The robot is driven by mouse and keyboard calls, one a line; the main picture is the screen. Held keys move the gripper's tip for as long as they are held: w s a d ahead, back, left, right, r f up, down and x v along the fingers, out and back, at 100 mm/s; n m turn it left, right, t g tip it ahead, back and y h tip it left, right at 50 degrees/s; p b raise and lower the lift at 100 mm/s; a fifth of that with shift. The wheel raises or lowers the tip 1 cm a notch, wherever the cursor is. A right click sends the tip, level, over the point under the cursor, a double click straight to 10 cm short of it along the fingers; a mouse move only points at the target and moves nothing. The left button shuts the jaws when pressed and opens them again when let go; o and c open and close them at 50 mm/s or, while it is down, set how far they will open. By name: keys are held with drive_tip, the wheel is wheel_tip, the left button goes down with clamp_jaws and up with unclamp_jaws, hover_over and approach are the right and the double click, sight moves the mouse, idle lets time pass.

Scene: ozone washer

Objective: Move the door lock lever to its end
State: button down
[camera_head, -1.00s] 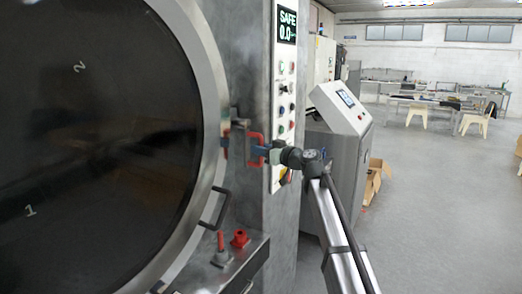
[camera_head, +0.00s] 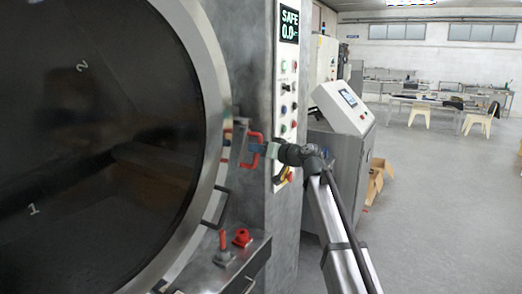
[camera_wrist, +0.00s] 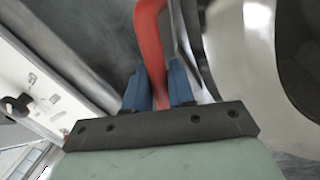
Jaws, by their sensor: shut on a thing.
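The door lock lever is a red bent handle (camera_head: 252,135) at the right edge of the round door, on a grey metal bracket (camera_head: 237,142). My gripper (camera_head: 258,150) has blue fingers and reaches it from the right. In the wrist view, the red lever (camera_wrist: 150,45) runs down between the two blue fingers of my gripper (camera_wrist: 159,88), which are shut on it. The lever's lower end is hidden behind the gripper's dark mount. The large round door (camera_head: 90,140) has dark glass and a metal rim.
A ledge below the lever carries a red knob (camera_head: 241,238) and a red-topped fitting (camera_head: 223,243). A dark door handle (camera_head: 216,208) sits on the rim. The control panel (camera_head: 287,100), with a SAFE display, is just right of the lever. Open floor lies to the right.

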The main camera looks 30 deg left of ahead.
sight(251, 134)
drive_tip(key=shift+s+r+m, duration=0.3)
drive_tip(key=shift+s+m, duration=0.2)
drive_tip(key=shift+m, duration=0.1)
drive_tip(key=shift+s+r+m, duration=0.25)
drive_tip(key=shift+s+m, duration=0.2)
drive_tip(key=shift+m, duration=0.15)
drive_tip(key=shift+s+r+m+g+h, duration=0.45)
drive_tip(key=shift+s+r+m, duration=0.25)
drive_tip(key=shift+m, duration=0.5)
drive_tip(key=shift+s+r+m+g, duration=0.25)
drive_tip(key=shift+r+m, duration=0.35)
drive_tip(key=shift+m, duration=0.15)
drive_tip(key=shift+s+r+m+g, duration=0.25)
drive_tip(key=shift+r+m, duration=0.3)
drive_tip(key=shift+m, duration=0.25)
drive_tip(key=shift+s+r+m+g, duration=0.15)
drive_tip(key=shift+r+m+g, duration=0.1)
drive_tip(key=shift+r+m, duration=0.45)
drive_tip(key=c, duration=1.1)
unclamp_jaws()
drive_tip(key=d+r, duration=0.2)
drive_tip(key=d, duration=1.1)
drive_tip(key=shift+s+d+r, duration=0.2)
drive_tip(key=shift+d+r, duration=0.1)
